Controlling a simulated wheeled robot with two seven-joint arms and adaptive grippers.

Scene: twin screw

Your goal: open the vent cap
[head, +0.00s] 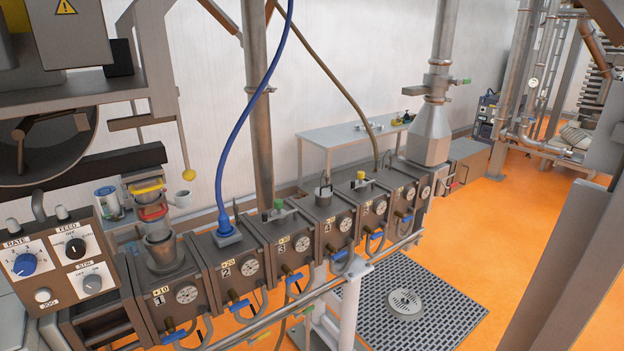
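A row of grey barrel blocks (238,268) with number labels and round gauges runs from the lower left to the back right. A round metal cap with a thin handle (324,192) sits upright on the block marked 4 and looks like the vent cap. It appears seated on the block, but the picture is too small to show its latch. A fitting with a green knob (279,206) is on block 3, and one with a yellow knob (361,176) is on the block beyond block 4. Neither of my grippers is in view.
A control box with knobs (58,255) stands at the left, near a metal feed funnel (163,251). A blue hose (238,126) rises from block 2. A pipe rail (290,308) with blue-handled valves runs along the front. The orange floor (490,245) is open at the right.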

